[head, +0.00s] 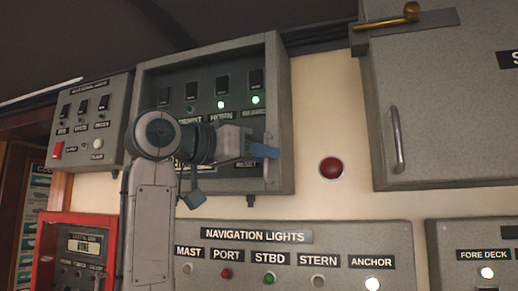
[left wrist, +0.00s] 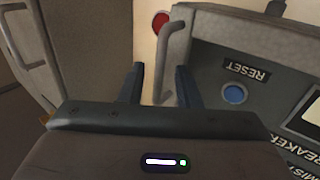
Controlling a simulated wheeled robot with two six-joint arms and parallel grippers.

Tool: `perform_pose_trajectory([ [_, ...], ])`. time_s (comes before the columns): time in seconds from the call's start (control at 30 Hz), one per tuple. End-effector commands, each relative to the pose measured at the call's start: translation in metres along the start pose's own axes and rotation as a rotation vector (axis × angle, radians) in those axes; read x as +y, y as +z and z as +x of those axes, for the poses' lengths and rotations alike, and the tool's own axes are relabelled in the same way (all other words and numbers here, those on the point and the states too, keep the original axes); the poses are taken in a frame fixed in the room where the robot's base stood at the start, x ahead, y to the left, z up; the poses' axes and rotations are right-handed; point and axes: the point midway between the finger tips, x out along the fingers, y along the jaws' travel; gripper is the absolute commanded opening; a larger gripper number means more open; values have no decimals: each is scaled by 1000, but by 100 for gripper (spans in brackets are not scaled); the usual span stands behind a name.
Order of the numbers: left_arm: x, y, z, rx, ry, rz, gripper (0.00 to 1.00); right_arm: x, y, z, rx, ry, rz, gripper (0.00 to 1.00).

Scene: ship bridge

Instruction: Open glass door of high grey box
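The high grey box (head: 286,110) hangs on the wall in the middle of the head view, with several switches and green lamps inside. Its glass is hard to make out; the door looks closed. A thin grey door handle (left wrist: 167,50) shows in the left wrist view, and its lower end appears at the box's right edge in the head view (head: 267,173). My left gripper (head: 270,151) is at that edge. In the left wrist view its two dark fingers (left wrist: 159,72) are apart, with the handle in the gap between them. My right gripper is not in view.
A large grey cabinet (head: 440,110) with a handle stands at the right. A red button (head: 331,168) is on the wall between. The navigation lights panel (head: 300,260) is below, a smaller switch box (head: 90,125) at left, and a red box (head: 75,225) lower left.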

Motion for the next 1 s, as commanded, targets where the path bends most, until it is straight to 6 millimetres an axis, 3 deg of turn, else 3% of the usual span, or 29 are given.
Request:
perform_pose_trajectory([
  [0.17,0,0,0,0,0,0,30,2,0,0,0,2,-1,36],
  [0.3,0,0,0,0,0,0,3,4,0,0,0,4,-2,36],
  [0.33,0,0,0,0,0,0,0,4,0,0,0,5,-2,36],
  [0.73,4,1,-9,0,23,2,0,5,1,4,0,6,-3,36],
  [0.87,11,2,-28,2,69,3,0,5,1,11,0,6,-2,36],
  [1.0,22,4,-61,0,153,4,0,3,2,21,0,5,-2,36],
])
